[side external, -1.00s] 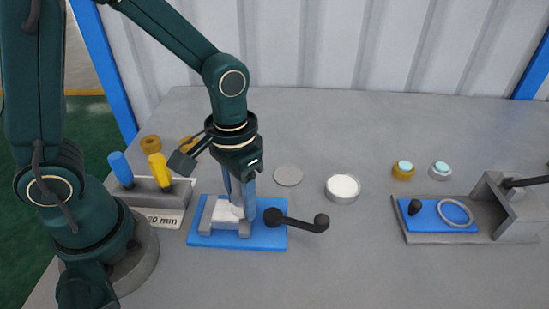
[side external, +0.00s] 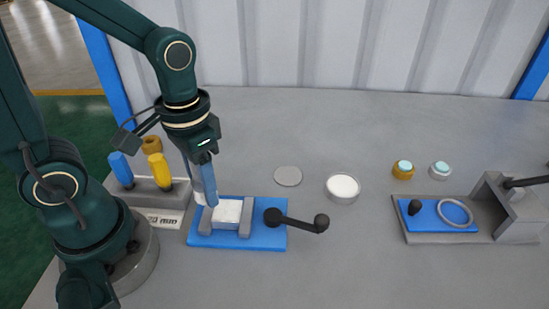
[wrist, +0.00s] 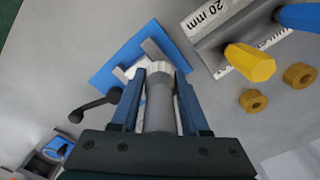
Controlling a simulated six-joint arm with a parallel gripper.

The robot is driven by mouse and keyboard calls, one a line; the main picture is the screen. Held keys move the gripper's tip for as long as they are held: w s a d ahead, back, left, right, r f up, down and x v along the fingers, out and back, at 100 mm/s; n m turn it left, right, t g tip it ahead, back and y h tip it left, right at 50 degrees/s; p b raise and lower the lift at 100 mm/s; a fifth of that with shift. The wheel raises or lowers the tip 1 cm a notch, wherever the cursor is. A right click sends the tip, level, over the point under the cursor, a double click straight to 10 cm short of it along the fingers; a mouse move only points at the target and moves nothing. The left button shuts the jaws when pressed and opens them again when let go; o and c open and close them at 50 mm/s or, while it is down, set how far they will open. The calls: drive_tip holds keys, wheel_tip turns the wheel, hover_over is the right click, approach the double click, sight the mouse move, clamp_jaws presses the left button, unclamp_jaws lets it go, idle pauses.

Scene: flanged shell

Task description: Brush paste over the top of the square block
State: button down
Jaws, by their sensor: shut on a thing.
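The square block (side external: 227,210) sits between the grey jaws of a clamp on a blue base plate (side external: 265,238); its visible top looks white. My gripper (side external: 204,190) is above the clamp's left side, tilted, and shut on a grey round-handled brush (wrist: 160,108). In the side view the fingers mostly hide the brush, with a pale end showing low at their left. In the wrist view the brush end and fingers cover much of the block. A round dish of white paste (side external: 343,186) stands right of the clamp.
A black clamp handle (side external: 300,222) sticks out right of the clamp. A grey rack with blue and yellow handles (side external: 158,170) stands left, near rings (wrist: 251,100). A flat grey disc (side external: 288,176) lies behind. A second blue-plated fixture (side external: 428,222) stands right.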

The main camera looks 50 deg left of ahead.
drive_tip(key=shift+r, duration=2.6)
